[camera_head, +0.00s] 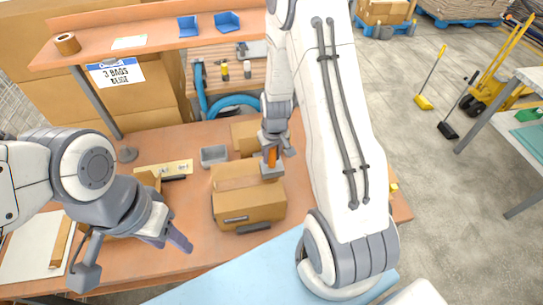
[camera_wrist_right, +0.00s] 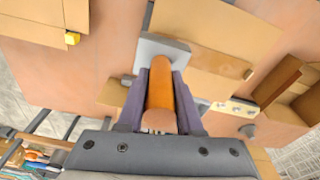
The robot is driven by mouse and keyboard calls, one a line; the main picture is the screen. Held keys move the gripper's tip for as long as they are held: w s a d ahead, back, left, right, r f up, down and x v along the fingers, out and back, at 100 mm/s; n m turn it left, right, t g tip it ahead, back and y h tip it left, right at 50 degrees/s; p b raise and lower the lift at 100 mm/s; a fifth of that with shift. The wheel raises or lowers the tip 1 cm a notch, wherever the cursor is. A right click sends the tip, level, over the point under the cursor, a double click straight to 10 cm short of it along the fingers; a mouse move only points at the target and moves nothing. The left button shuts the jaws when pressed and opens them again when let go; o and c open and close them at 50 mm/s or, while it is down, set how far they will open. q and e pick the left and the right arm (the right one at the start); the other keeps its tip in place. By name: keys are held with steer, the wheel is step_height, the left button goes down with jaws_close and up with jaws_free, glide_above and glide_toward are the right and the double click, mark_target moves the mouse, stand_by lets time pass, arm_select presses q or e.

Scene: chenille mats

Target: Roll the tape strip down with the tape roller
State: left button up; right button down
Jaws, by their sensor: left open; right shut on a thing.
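The tape roller has an orange handle (camera_head: 271,156) and a grey head (camera_head: 271,171). My right gripper (camera_head: 272,148) is shut on the handle, and the head is over the right part of the cardboard box (camera_head: 232,204). In the right wrist view, my right gripper's two dark fingers (camera_wrist_right: 160,100) flank the orange handle (camera_wrist_right: 162,85), with the grey head (camera_wrist_right: 150,47) beyond it. I cannot tell whether the head touches the box. The tape strip is not clearly distinguishable from the box top. My left gripper (camera_head: 172,240) is open and empty, left of the box.
A small grey bin (camera_head: 213,155) and a wooden strip (camera_head: 165,168) lie behind the box. A dark object (camera_head: 253,228) lies at its front edge. A raised shelf (camera_head: 160,37) with a brown tape roll (camera_head: 67,44) spans the back. A blue mat (camera_head: 245,273) is in front.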

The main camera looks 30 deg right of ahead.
steer(key=shift+r+p, duration=1.55)
steer(key=shift+r, duration=0.65)
arm_select(q)
step_height(320, 180, up, 4)
steer(key=shift+f, duration=0.25)
arm_select(e)
steer(key=shift+f, duration=0.1)
